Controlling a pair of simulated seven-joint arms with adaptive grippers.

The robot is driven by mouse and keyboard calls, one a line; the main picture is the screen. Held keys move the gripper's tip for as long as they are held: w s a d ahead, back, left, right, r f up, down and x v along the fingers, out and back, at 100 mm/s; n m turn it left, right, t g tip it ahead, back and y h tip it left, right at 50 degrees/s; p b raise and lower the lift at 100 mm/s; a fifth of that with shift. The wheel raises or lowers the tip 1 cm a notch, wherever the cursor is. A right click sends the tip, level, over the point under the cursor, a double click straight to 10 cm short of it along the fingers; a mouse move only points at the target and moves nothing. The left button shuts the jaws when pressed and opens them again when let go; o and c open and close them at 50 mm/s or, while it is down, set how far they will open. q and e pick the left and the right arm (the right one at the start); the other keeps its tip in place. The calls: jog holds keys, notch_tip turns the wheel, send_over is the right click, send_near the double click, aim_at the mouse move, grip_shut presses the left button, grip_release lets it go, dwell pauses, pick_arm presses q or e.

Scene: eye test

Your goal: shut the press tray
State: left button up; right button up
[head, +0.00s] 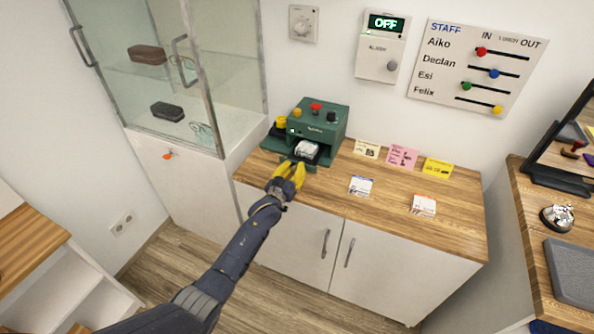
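The green press (322,122) stands at the back left of the wooden counter, with a red knob, a yellow knob and a dark knob on top. Its tray (303,160) sticks out of the front opening, with a white item (307,148) in it. My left gripper (291,166) has yellow fingers and is at the front of the tray. The fingers are spread apart with a gap between the tips. I cannot tell whether they touch the tray front. My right gripper is not in view.
Several cards, including a pink one (403,156) and a yellow one (438,168), are on the counter (390,210). A glass cabinet (165,80) stands left of the press. A second desk (520,230) with a bell (557,217) is at the right.

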pick_arm(q)
jog(key=o, duration=0.5)
jog(key=shift+f, duration=0.15)
jog(key=v, duration=1.2)
